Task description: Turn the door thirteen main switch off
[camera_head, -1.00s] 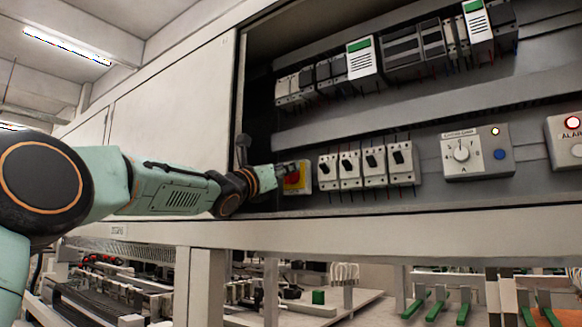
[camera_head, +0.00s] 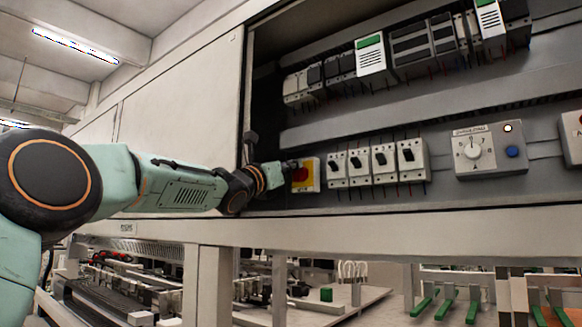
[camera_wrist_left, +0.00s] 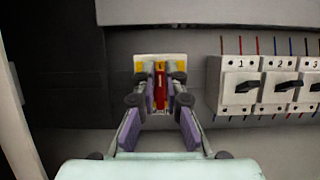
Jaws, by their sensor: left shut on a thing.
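The main switch is a yellow plate (camera_head: 315,175) with a red rotary handle (camera_head: 301,174) at the left end of the lower row in the open cabinet. In the left wrist view, the red handle (camera_wrist_left: 160,90) stands upright on the yellow plate (camera_wrist_left: 180,66). My left gripper (camera_head: 288,170) reaches the switch from the left. In the left wrist view its purple-padded fingers (camera_wrist_left: 160,98) are shut on the red handle, one on each side. The fingers hide part of the plate. My right gripper is not in view.
White breakers with black toggles (camera_head: 384,162) stand just right of the switch, numbered in the left wrist view (camera_wrist_left: 242,86). Further right is a dial box (camera_head: 489,150). The cabinet's left edge (camera_head: 245,90) is close to my left wrist. A ledge (camera_head: 400,208) runs below.

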